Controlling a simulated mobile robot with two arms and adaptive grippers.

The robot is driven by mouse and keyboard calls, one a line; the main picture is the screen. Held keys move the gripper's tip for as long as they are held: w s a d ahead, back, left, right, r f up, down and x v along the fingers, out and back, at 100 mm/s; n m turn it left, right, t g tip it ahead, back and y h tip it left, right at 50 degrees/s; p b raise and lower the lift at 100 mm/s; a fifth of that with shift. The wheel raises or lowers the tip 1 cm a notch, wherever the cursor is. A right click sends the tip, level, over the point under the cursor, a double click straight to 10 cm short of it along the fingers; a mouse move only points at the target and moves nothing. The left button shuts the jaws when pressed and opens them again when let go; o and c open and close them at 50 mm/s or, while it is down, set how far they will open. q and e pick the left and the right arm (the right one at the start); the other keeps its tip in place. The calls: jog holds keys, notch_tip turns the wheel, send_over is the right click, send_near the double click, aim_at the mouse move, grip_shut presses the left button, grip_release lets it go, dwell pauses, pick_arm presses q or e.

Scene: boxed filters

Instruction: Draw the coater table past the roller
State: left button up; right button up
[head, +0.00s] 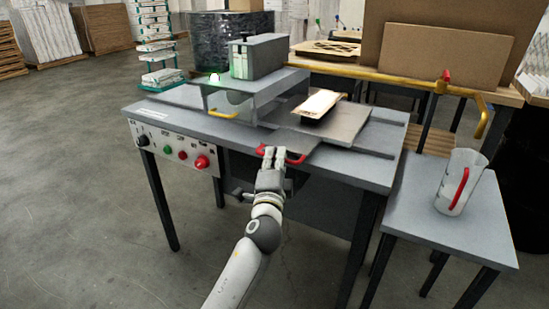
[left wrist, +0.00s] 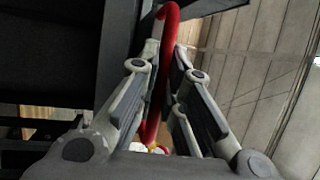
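The coater table (head: 345,120) is a flat grey plate on the machine's top, to the right of the roller housing (head: 245,98). A tan panel (head: 320,103) lies on it. A red handle (head: 296,158) sticks out at the table's front edge. My left gripper (head: 273,153) is at this handle, its fingers close together around the bar. In the left wrist view the red handle (left wrist: 151,125) runs between the two finger pads, which look closed on it. My right gripper is not in view.
A control panel (head: 175,147) with knobs and buttons is on the machine's front left. A side table (head: 480,225) with a clear jug (head: 458,180) stands at the right. A yellow rail (head: 400,78) crosses the bench behind. The floor in front is clear.

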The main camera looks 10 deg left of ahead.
pick_arm(q)
jog(key=o, duration=0.5)
jog(key=s, duration=0.4)
jog(key=s+f, duration=0.1)
jog(key=s, duration=0.3)
jog(key=s+f, duration=0.1)
jog(key=s, duration=0.2)
jog(key=shift+s+f, duration=0.15)
jog(key=shift+s, duration=0.25)
